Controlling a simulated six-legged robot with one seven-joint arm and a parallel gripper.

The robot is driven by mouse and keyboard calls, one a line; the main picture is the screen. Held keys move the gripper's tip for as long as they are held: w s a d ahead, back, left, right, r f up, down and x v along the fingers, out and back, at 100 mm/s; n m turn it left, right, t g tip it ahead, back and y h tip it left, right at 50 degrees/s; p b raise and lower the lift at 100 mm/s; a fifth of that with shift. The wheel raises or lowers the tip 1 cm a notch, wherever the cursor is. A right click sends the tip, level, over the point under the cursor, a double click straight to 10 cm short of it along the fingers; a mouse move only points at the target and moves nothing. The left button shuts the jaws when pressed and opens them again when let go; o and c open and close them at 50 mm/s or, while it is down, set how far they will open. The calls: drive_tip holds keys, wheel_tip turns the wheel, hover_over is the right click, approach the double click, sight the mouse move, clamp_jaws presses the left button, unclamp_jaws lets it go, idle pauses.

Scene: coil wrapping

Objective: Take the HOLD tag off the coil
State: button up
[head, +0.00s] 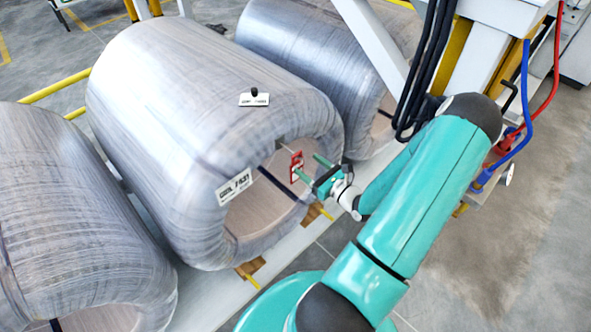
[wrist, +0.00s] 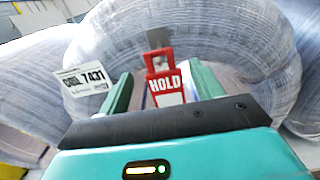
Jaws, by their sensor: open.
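The red HOLD tag (head: 296,167) hangs at the front opening of the middle wire coil (head: 190,110). In the wrist view the tag (wrist: 165,84) shows its white HOLD lettering and a grey clip or strip above it against the coil (wrist: 215,35). My gripper (head: 310,168) is at the coil's mouth with its green fingers apart. In the wrist view my gripper's fingers (wrist: 160,92) stand to the left and right of the tag, with gaps visible. Whether the fingertips reach past the tag's face is hard to tell.
A white label reading COIL 7431 (wrist: 83,78) is on the coil left of the tag. Another label with a black knob (head: 254,99) sits on top. Coils stand on both sides. A white post (head: 370,40) and black cables (head: 425,70) rise behind my arm.

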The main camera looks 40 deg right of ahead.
drive_tip(key=w, duration=0.8)
drive_tip(key=shift+w+a+f, duration=0.1)
drive_tip(key=shift+c, duration=0.4)
drive_tip(key=c, duration=1.2)
